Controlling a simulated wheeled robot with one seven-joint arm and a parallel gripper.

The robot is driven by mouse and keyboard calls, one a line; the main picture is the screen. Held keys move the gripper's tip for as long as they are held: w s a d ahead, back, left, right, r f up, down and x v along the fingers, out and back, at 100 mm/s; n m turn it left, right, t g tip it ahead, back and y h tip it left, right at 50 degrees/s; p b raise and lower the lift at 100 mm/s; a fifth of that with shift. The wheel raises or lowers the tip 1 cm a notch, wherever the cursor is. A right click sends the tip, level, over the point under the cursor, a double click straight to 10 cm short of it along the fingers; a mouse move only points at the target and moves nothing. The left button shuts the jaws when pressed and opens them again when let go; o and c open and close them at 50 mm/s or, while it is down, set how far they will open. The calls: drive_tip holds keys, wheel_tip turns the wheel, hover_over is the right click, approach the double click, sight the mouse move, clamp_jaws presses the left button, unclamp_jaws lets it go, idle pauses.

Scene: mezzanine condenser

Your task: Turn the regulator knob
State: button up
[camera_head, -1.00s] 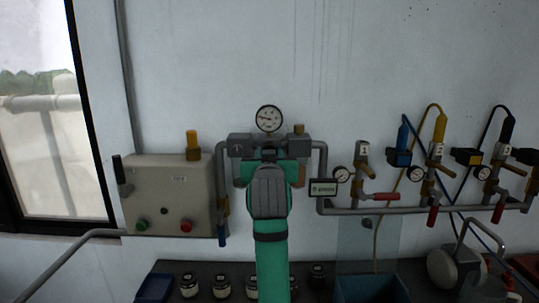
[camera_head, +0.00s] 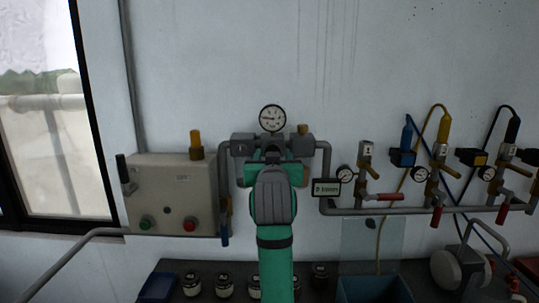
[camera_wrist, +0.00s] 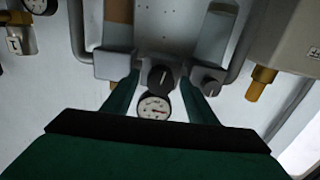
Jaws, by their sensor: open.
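The regulator (camera_head: 304,146) is a grey block on the wall with a round dial gauge (camera_head: 272,118) above it. My green gripper (camera_head: 272,160) is in front of its middle and hides that part in the head view. In the wrist view, which looks upside down, a dark round knob (camera_wrist: 160,77) with a light mark appears between the two green fingers of my gripper (camera_wrist: 158,88). The fingers are apart, one on each side of it; I cannot tell whether they touch it. The gauge (camera_wrist: 154,107) also shows there.
A beige control box (camera_head: 170,200) with green and red buttons is left of the regulator. Several jars (camera_head: 224,287) stand on the bench below.

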drive_tip(key=s, duration=0.8)
drive_tip(key=shift+s+a, duration=0.2)
drive_tip(key=shift+s, duration=0.1)
wheel_tip(320, 180, down, 24)
drive_tip(key=s, duration=0.2)
drive_tip(key=s+f+g, duration=0.1)
drive_tip(key=s+f, duration=0.5)
drive_tip(key=f, duration=0.3)
drive_tip(key=s+f, duration=0.6)
drive_tip(key=f, duration=0.3)
drive_tip(key=s+f+g, duration=0.1)
drive_tip(key=s+f, duration=0.4)
drive_tip(key=s, duration=0.4)
drive_tip(key=s+f, duration=0.5)
drive_tip(key=s, duration=0.5)
drive_tip(key=s+r, duration=0.1)
drive_tip(key=s, duration=1.7)
drive_tip(key=shift+g, duration=0.3)
